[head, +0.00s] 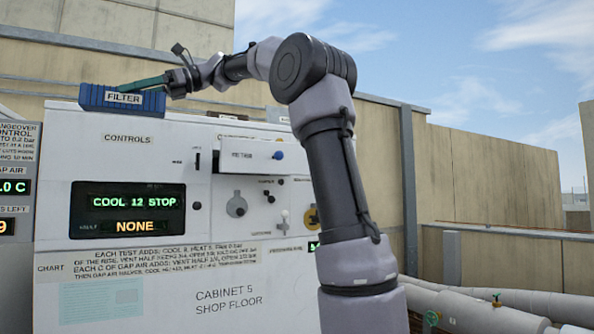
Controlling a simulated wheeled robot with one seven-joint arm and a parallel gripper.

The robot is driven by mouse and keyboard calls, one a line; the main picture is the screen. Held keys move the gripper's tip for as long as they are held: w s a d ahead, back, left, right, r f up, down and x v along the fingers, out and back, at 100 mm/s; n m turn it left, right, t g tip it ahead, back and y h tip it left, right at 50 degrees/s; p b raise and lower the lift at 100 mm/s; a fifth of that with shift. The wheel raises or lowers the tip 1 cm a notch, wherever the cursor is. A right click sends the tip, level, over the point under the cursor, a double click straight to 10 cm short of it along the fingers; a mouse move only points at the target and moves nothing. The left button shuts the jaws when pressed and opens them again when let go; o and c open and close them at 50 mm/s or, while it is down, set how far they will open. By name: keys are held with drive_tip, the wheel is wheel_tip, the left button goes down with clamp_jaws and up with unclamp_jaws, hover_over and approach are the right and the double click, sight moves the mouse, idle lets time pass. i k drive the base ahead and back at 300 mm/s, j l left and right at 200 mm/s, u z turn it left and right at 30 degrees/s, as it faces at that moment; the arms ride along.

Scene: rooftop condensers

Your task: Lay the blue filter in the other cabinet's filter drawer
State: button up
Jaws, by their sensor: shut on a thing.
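The blue filter (97,100), a ribbed block with a "FILTER" label, is at the top left edge of the cabinet marked "CABINET 5 SHOP FLOOR" (235,301). My gripper (128,87) reaches over the cabinet from the right and is shut on the filter's top. I cannot tell whether the filter rests on the cabinet top or hangs just above it. A white drawer-like box (248,156) with a blue knob juts from the cabinet front; its label is too blurred to read surely. No other cabinet's filter drawer can be made out.
The cabinet display (127,210) reads "COOL 12 STOP" and "NONE". Another panel (12,190) is cut off at the left edge. Large pipes (500,309) run along the lower right. A beige wall (490,180) stands behind.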

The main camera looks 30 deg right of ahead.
sight(265, 160)
drive_tip(key=i+l, duration=0.15)
drive_tip(key=l, duration=0.25)
drive_tip(key=i+l, duration=0.15)
drive_tip(key=l, duration=0.3)
drive_tip(key=i+l, duration=0.1)
drive_tip(key=l, duration=0.3)
drive_tip(key=i+l, duration=0.15)
drive_tip(key=l, duration=0.25)
drive_tip(key=i+l, duration=0.15)
drive_tip(key=l, duration=0.25)
